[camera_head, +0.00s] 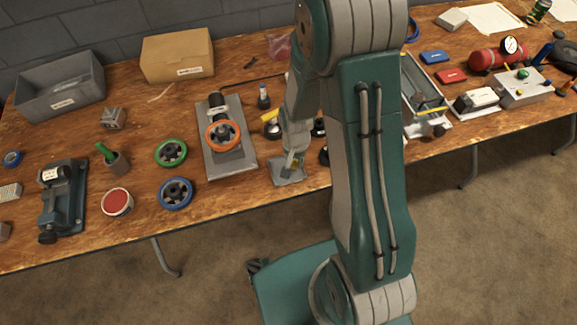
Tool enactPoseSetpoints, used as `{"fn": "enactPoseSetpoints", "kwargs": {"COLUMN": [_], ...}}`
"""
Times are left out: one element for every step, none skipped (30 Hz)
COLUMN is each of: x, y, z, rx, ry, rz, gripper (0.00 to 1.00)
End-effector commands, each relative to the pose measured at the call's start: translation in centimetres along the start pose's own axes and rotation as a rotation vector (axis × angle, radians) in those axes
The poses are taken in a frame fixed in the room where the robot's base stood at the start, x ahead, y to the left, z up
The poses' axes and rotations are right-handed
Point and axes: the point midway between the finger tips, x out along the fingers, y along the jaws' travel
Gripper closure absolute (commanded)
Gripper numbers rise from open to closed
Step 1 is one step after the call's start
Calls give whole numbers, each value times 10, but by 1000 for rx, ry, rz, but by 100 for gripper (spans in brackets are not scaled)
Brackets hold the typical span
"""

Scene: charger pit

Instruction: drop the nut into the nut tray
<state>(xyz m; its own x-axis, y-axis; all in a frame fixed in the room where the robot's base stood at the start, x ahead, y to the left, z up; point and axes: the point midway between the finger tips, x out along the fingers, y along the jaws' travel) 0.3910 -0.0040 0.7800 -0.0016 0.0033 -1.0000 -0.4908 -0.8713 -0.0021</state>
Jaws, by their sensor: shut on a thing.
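My gripper (291,160) points down near the front edge of the wooden bench, left of my own arm's upper links. It is shut on the nut, which is too small and too covered by the fingers to make out clearly. A small flat grey tray (280,180), which looks like the nut tray, lies on the bench directly under the gripper. The fingertips overlap the tray in this view, and I cannot tell how high they are above it. The tray's inside is partly hidden by the gripper.
A grey plate with an orange handwheel valve (223,135) stands just left of the tray. Blue (176,193) and green (171,153) handwheels lie farther left. Dark small parts and a yellow-topped item (271,124) sit close behind.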

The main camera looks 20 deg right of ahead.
Motion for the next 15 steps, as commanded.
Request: {"fn": "enactPoseSetpoints", "kwargs": {"x": [0,0,0,0,0,0,0,0,0,0,0,0,0,0,0], "y": [-1,-2,-2,-2,-2,-2,-2,-2,-2,-2,-2,-2,-2,-1,-1], "z": [1,1,1,1,1,1,1,1,1,1,1,1,1,1,0], "rx": [-2,-2,-2,-2,-2,-3,-3,-3,-3,-2,-2,-2,-2,-2,-2], "ry": [1,1,1,1,1,2,2,1,1,1,1,1,1,1,0], "rz": [1,1,1,1,1,2,2,2,1,1,1,1,1,1,0], "gripper": [100,100,100,100,100,100,57,44,31,31,31,31,31,31,31]}}
